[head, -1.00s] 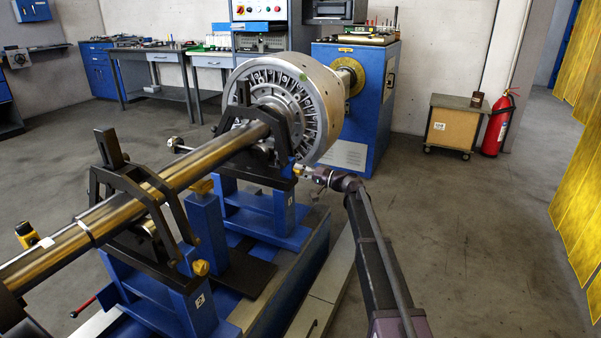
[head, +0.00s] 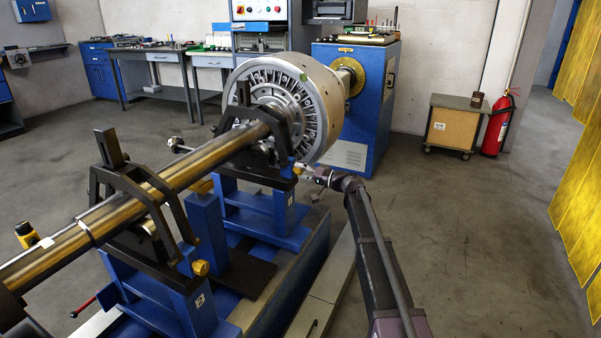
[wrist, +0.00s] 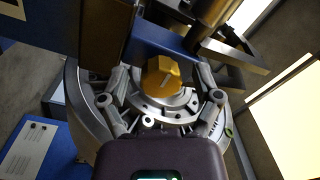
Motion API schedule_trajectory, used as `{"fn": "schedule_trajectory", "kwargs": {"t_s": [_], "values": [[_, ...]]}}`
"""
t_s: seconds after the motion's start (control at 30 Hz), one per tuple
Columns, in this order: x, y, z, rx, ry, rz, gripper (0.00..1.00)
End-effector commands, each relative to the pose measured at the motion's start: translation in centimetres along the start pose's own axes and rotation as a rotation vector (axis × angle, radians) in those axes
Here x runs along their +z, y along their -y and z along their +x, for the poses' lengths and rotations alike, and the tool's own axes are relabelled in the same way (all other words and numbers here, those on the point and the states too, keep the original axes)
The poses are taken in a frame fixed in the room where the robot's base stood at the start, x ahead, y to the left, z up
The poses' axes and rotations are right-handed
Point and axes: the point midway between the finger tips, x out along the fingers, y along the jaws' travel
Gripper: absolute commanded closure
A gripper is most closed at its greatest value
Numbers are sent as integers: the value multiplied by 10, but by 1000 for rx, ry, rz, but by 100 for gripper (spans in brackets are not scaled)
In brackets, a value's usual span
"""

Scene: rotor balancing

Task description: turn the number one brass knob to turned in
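A brass knob (wrist: 161,78) with a pale line on its face shows in the wrist view, in front of a blue beam. My gripper (wrist: 162,80) is open, one finger on each side of the knob, with visible gaps to it. In the head view my gripper (head: 304,172) is at the right side of the far blue bearing stand, and a brass knob (head: 298,169) shows at its tip. Another brass knob (head: 201,267) is on the nearer stand. I cannot read a number on the knob between my fingers.
A long steel shaft (head: 190,173) lies across the black bearing frames and leads to the big rotor (head: 322,108). A blue drive cabinet (head: 378,100) stands behind it. The floor to the right is clear up to a trolley (head: 452,125) and a fire extinguisher (head: 496,125).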

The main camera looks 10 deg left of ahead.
Motion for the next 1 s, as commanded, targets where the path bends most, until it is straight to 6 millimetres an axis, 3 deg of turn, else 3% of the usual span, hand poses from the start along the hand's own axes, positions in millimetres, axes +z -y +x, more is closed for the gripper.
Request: {"fn": "schedule_trajectory", "kwargs": {"t_s": [0.47,1.0], "values": [[0,0,0,0,-1,47,18],[0,1,0,1,-12,367,18]]}}
